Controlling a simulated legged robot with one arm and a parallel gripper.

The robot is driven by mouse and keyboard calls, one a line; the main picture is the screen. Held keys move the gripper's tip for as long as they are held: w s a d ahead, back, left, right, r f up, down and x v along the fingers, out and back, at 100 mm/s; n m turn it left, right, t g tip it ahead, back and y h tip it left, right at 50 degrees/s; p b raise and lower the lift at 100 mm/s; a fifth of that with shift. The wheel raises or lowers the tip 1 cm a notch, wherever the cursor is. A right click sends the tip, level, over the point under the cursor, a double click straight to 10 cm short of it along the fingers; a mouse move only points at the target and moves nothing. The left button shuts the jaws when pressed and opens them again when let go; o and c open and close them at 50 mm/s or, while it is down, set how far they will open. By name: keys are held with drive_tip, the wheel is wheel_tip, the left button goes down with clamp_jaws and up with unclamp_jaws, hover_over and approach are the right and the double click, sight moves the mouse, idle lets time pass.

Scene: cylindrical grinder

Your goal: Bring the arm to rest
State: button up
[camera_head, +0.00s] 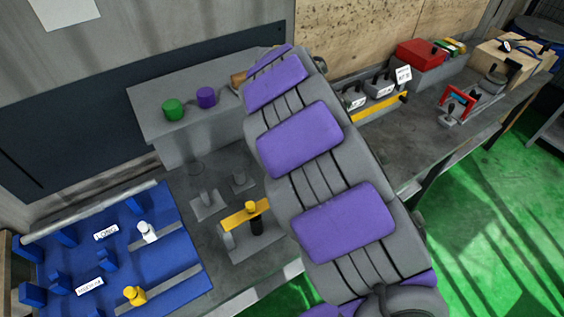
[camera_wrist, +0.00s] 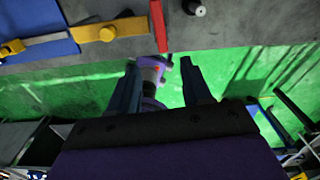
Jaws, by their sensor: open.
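My gripper (camera_wrist: 162,78) shows in the wrist view with its two dark fingers spread apart. It is open and nothing sits between the fingertips. Beyond it lie the bench's front edge and the green floor (camera_wrist: 240,75). In the head view my arm, grey with purple pads, crosses the middle of the picture over the workbench (camera_head: 185,185). The gripper itself cannot be made out in the head view.
A blue fixture board (camera_head: 185,255) with white and yellow knobs lies at the left. A grey block with a green knob (camera_head: 173,109) and a purple knob (camera_head: 206,97) stands behind. A yellow-topped bracket (camera_head: 240,217) is close to my arm. A red box (camera_head: 420,52) stands at the right.

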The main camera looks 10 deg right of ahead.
drive_tip(key=shift+r, duration=0.15)
idle(0.4)
drive_tip(key=s+d+r+n+b, duration=0.2)
drive_tip(key=s+d+n, duration=0.2)
drive_tip(key=s+n, duration=0.25)
drive_tip(key=s+d+r+n+b, duration=0.2)
drive_tip(key=s+d+n, duration=0.25)
drive_tip(key=s, duration=0.35)
drive_tip(key=s+f+n+g+b, duration=0.1)
drive_tip(key=s+f+n, duration=0.1)
drive_tip(key=s+n, duration=0.7)
drive_tip(key=s+f+n+b, duration=0.2)
drive_tip(key=s+f+n, duration=0.1)
drive_tip(key=s+n, duration=0.6)
drive_tip(key=s, duration=0.2)
drive_tip(key=shift+s+n+g, duration=0.3)
drive_tip(key=shift+n+g, duration=0.1)
